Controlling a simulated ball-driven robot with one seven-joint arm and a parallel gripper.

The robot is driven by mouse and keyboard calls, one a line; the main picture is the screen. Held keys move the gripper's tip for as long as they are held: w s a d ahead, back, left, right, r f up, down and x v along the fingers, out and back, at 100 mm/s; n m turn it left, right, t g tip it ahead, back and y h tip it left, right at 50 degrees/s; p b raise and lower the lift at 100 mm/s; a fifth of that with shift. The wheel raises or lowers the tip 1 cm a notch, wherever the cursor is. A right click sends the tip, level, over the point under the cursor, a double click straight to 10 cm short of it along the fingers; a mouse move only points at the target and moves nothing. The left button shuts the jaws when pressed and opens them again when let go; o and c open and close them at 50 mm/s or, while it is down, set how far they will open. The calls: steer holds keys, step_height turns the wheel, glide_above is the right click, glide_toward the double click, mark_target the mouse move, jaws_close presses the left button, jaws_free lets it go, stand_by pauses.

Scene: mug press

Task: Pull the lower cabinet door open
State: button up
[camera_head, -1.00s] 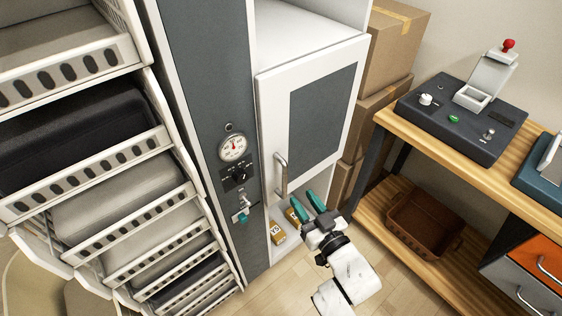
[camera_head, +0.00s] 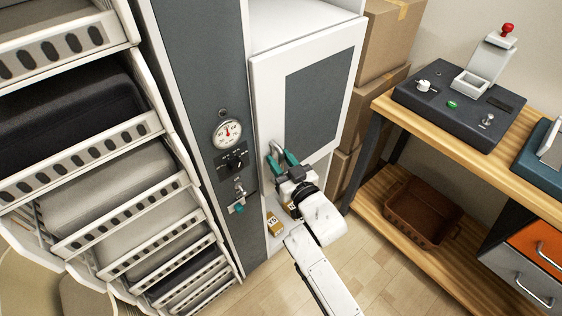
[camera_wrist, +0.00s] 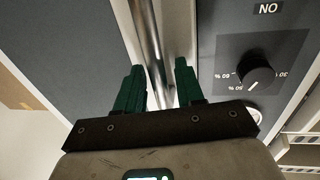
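The lower cabinet door (camera_head: 318,100) is white with a grey panel, and its metal bar handle (camera_head: 275,149) is at its lower left edge. My gripper (camera_head: 281,158) is at the handle, with its green fingers spread. In the wrist view the handle (camera_wrist: 150,40) runs between the two fingers of my gripper (camera_wrist: 160,85), with a gap visible on at least one side. Contact with the bar cannot be told. My gripper hides the lower end of the handle in the head view.
A grey column with a gauge (camera_head: 227,132) and a knob (camera_head: 235,160) stands left of the door. Small yellow boxes (camera_head: 274,224) sit low in the cabinet. Cardboard boxes (camera_head: 385,50) and a wooden bench (camera_head: 470,135) are to the right. White racks (camera_head: 90,195) fill the left.

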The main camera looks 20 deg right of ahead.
steer(key=shift+c, duration=0.4)
jaws_close()
